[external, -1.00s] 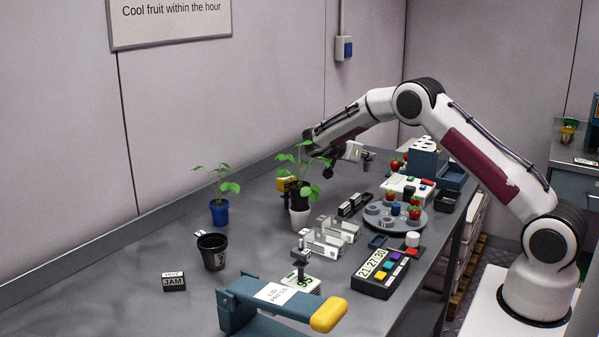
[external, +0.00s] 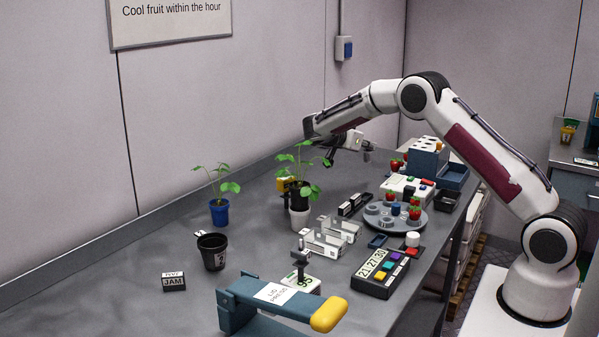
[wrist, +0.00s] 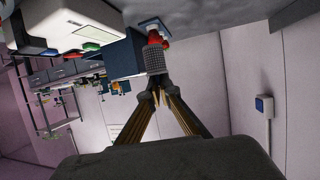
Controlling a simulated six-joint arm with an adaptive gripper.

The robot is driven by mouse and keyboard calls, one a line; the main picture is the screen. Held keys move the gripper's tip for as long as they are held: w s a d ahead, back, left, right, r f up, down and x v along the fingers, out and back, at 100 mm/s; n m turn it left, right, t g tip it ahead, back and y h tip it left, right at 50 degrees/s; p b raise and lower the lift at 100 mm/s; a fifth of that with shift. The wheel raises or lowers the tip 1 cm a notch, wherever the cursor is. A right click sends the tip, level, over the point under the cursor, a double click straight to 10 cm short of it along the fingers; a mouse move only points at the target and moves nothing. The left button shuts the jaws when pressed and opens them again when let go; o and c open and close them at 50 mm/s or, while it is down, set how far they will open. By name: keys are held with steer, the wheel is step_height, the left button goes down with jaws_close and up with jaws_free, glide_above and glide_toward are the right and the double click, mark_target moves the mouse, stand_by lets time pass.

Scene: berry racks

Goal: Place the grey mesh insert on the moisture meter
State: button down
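My gripper (external: 364,148) is in the air above the back of the bench, to the right of the taller plant. In the wrist view its fingers (wrist: 156,88) converge on a grey mesh piece (wrist: 155,60), which appears to be the mesh insert, held at the fingertips. I cannot tell for sure which device is the moisture meter. A yellow device (external: 285,184) stands partly hidden behind the potted plant, and a white device with green digits (external: 306,284) stands under a post near the front.
Potted plants (external: 299,196) stand left of my gripper. A blue box (external: 427,160) is behind. Free bench lies around the black pot (external: 212,251).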

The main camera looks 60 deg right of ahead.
steer(key=shift+w+a, duration=0.1)
steer(key=shift+a, duration=0.05)
steer(key=w+a+r+n+t, duration=0.3)
steer(key=w+a+r+t, duration=0.15)
steer(key=a, duration=0.45)
steer(key=w+a+r+n+t, duration=0.35)
steer(key=a+r, duration=0.25)
steer(key=a, duration=0.2)
steer(key=n+t+y, duration=0.4)
steer(key=n, duration=0.1)
glide_above(286, 177)
steer(key=shift+w+d+r, duration=0.1)
steer(key=shift+w, duration=0.05)
steer(key=shift+f, duration=3.15)
steer(key=shift+f, duration=0.1)
steer(key=shift+f, duration=1.75)
steer(key=shift+f, duration=0.1)
